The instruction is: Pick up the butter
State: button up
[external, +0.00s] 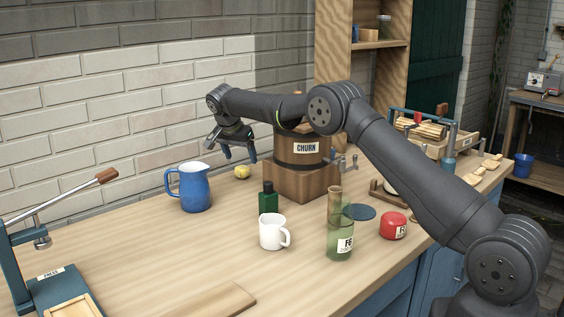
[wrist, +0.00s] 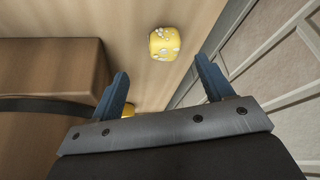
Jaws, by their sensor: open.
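A small yellow lump with pale spots, which looks like the butter (external: 242,172), sits on the bench near the brick wall. In the wrist view the butter (wrist: 164,43) lies beyond my fingertips, roughly between their lines. A second bit of yellow (wrist: 128,110) shows in the wrist view beside the left finger, mostly hidden by my gripper; I cannot tell what it is. My gripper (external: 239,155) is open and empty. It hangs above the bench close to the butter, left of the churn; it also shows in the wrist view (wrist: 162,68).
The wooden churn (external: 298,150) on its block stands just right of my gripper. A blue jug (external: 195,188) stands to the left. A green bottle (external: 268,200), a white mug (external: 272,232) and a glass bottle (external: 340,235) stand in front. The wall is close behind.

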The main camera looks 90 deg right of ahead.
aim_at(243, 167)
jog(key=shift+w+x, duration=0.15)
jog(key=shift+x, duration=1.45)
jog(key=shift+w+x, duration=0.15)
jog(key=shift+x, duration=1.45)
jog(key=shift+d, duration=0.15)
jog(key=shift+c, duration=0.4)
jog(key=shift+r, duration=0.1)
jog(key=c, duration=1.1)
